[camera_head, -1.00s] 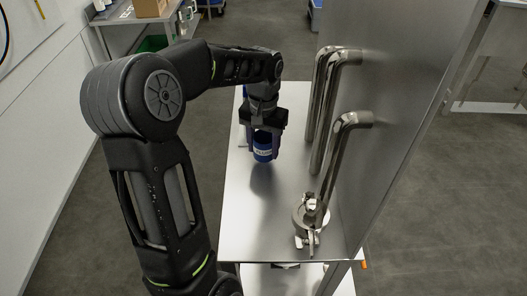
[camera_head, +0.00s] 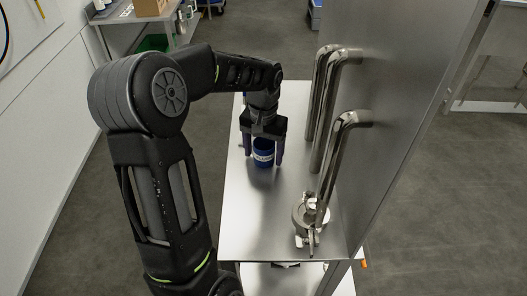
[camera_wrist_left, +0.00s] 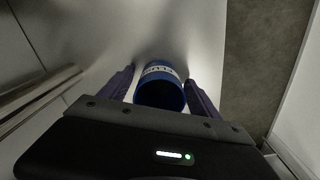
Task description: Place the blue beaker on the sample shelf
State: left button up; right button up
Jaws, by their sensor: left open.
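The blue beaker (camera_head: 263,153) has a white label band and stands upright on the steel shelf (camera_head: 248,215). My left gripper (camera_head: 263,152) is open, with one finger on each side of the beaker and gaps between. The left wrist view shows the beaker (camera_wrist_left: 160,88) between the two spread fingers (camera_wrist_left: 160,90), its dark open top facing the camera. My right gripper is in neither view.
Bent steel pipes (camera_head: 338,125) rise along the tall steel panel (camera_head: 410,110) at the shelf's right. A clamped round fitting (camera_head: 309,218) stands near the shelf's front right. The front left of the shelf is clear.

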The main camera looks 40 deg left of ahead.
pick_arm(q)
notch_tip(320, 180, up, 12)
jog(key=shift+r, duration=0.15)
dwell(0.5)
jog(key=shift+o, duration=0.5)
